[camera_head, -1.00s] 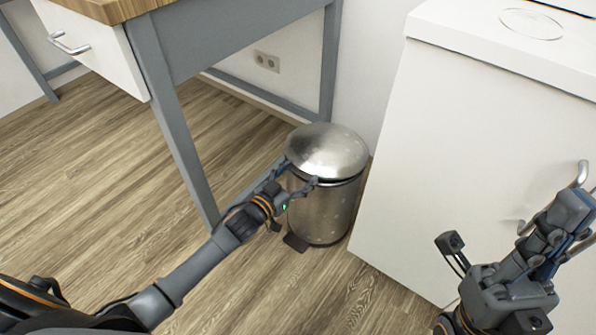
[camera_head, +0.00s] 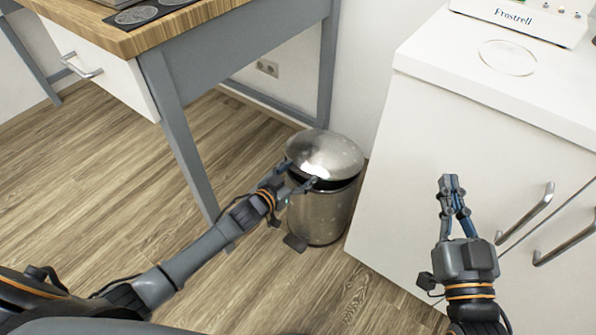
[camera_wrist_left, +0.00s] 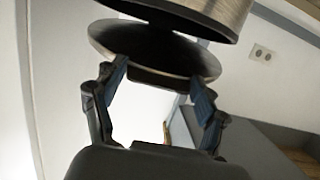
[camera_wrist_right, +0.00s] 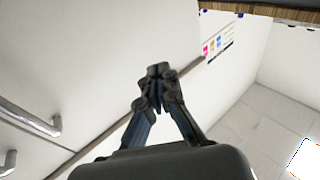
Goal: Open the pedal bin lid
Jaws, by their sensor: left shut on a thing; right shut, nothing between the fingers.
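The steel pedal bin (camera_head: 322,215) stands upright on the floor between the desk leg and the white cabinet. Its round lid (camera_head: 325,152) is tilted up, with a dark gap at the front between lid and body. My left gripper (camera_head: 300,174) is at the lid's front rim, its fingers spread wide and shut on the lid. The left wrist view shows the lid (camera_wrist_left: 150,50) between the fingertips and apart from the bin body (camera_wrist_left: 205,12). The pedal (camera_head: 295,243) is at the bin's foot. My right gripper (camera_head: 452,184) is shut and empty before the cabinet.
A wooden-topped desk (camera_head: 150,35) with grey legs stands at the left, close to my left arm. The white cabinet (camera_head: 420,190) with metal handles (camera_head: 525,212) stands right of the bin. The wood floor (camera_head: 90,190) at left is clear.

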